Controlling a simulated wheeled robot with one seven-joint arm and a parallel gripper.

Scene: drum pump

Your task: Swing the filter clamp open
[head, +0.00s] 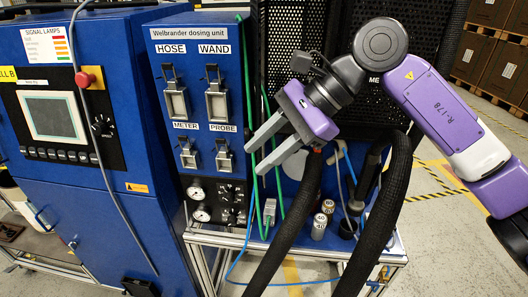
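My gripper (254,160) is at the middle of the head view, its two grey fingers apart with a gap between them. They point left and down, and nothing shows between them. The fingertips appear by the right edge of the blue dosing unit panel (190,42), close to the green cable; I cannot tell whether they touch it. I cannot make out a part marked as the filter clamp. The panel carries holders or latches labelled HOSE (175,103), WAND (217,104), METER (187,156) and PROBE (224,158); none is labelled filter.
Thick black hoses (293,222) rise below and right of my gripper. Small bottles (319,227) stand on the bench (240,240). A green cable (249,95) and a blue tube (235,268) hang nearby. A blue control cabinet (85,195) stands left.

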